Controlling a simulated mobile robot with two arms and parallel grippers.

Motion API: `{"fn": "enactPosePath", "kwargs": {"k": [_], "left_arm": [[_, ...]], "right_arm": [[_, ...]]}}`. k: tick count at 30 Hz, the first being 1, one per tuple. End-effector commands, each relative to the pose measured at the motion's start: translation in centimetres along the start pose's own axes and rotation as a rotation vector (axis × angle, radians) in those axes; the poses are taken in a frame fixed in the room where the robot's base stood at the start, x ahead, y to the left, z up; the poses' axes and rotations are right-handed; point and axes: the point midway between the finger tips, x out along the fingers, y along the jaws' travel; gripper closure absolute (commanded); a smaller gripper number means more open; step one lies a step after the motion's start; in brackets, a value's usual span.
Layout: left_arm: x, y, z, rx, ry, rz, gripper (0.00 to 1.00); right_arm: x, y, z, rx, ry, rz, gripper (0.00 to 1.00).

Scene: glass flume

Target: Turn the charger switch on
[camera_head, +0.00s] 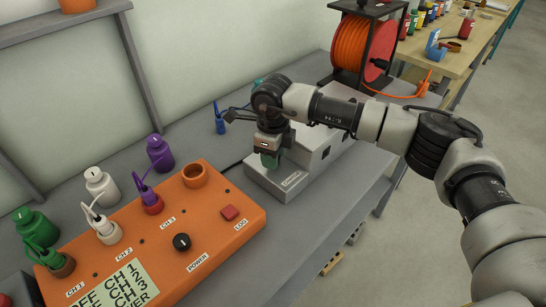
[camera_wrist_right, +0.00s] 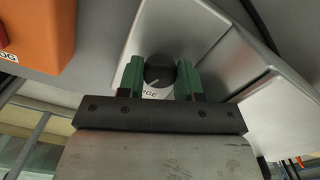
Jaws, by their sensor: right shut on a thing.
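The charger (camera_head: 262,182) is a light grey metal box on the bench, right of the orange box, with a small label on its front face. A partly covered label lies beside the knob. My right gripper (camera_head: 268,160) is over the charger, and its green fingertips are shut on the knob from both sides in the wrist view (camera_wrist_right: 160,78). In the head view the fingers hide the knob. My left gripper is not in view.
An orange box (camera_head: 225,238) with a POWER knob (camera_head: 181,242), a red LOG button (camera_head: 229,212) and several corded plugs stands left of the charger. Purple, white and green bottles stand behind it. An orange cable reel (camera_head: 352,45) stands at the back. The bench front is clear.

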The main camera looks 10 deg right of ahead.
Motion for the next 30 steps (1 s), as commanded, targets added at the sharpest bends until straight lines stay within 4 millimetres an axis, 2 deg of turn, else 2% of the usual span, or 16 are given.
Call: {"fn": "enactPosePath", "kwargs": {"k": [12, 30], "left_arm": [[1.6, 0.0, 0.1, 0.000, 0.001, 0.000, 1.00], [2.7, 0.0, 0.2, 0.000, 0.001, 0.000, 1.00]], "right_arm": [[0.0, -0.1, 0.0, 0.395, -0.003, -0.001, 0.89], [-0.1, -0.1, 0.0, 0.939, -0.003, -0.001, 0.89]]}}
